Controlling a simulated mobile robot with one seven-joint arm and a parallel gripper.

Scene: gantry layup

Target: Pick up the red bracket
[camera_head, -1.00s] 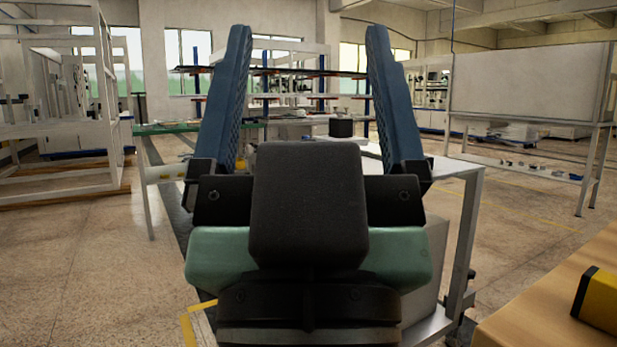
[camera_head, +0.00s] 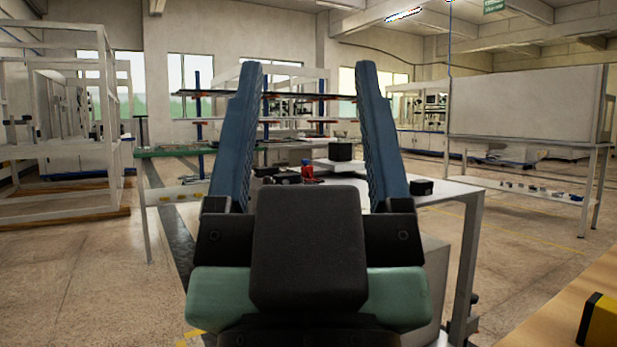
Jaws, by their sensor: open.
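A small red object (camera_head: 307,170), which looks like the red bracket, stands on the white-topped table (camera_head: 440,190) ahead. It shows between my gripper's two blue fingers, beyond them. My gripper (camera_head: 306,75) is open and empty, with its fingers pointing up and forward in the picture. The bracket looks apart from both fingers. The lower part of the table top is hidden behind my gripper's body.
A small black block (camera_head: 421,187) sits near the table's right side. A yellow-and-black object (camera_head: 600,322) lies on a wooden surface (camera_head: 560,325) at lower right.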

